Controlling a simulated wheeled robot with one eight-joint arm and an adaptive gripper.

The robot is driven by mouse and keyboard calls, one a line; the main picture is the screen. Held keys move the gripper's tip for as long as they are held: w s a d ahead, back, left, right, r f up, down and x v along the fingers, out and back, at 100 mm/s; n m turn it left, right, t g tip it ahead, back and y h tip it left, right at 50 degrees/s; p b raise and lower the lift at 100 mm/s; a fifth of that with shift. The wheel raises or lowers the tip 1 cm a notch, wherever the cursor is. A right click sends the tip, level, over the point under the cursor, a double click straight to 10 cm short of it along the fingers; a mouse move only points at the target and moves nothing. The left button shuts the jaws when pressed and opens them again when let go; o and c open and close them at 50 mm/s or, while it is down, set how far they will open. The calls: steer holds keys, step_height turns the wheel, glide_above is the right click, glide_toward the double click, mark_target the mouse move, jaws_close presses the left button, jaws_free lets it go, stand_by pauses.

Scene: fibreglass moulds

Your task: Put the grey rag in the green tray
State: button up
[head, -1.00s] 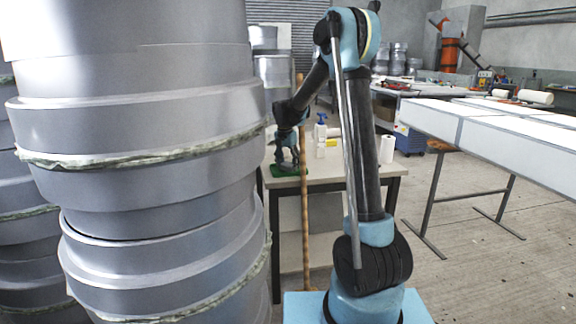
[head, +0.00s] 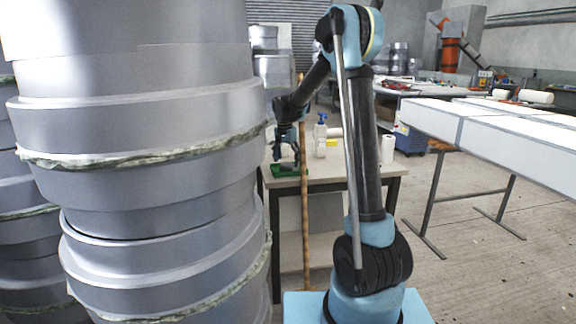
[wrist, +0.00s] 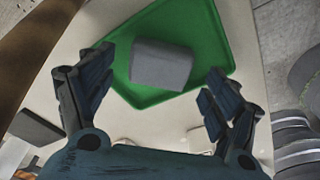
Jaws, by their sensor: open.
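The grey rag (wrist: 161,64) is a folded, block-like piece lying inside the green tray (wrist: 215,32) in the wrist view. In the head view the green tray (head: 291,171) sits on the table; the rag is not clearly seen there. My gripper (wrist: 160,72) is open, with its fingers spread either side of the rag and not touching it. In the head view my gripper (head: 286,150) is over the tray, partly hidden by the wooden pole.
A wooden pole (head: 304,220) stands in front of the table (head: 340,172). A blue-topped spray bottle (head: 320,135) and a white roll (head: 387,149) stand right of the tray. Tall grey mould stacks (head: 150,120) fill the left. A dark flat piece (wrist: 36,128) lies beside the tray.

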mark_target(287, 165)
steer(key=r, duration=0.5)
steer(key=shift+s+a+r, duration=0.2)
steer(key=shift+s, duration=0.15)
steer(key=shift+r, duration=0.15)
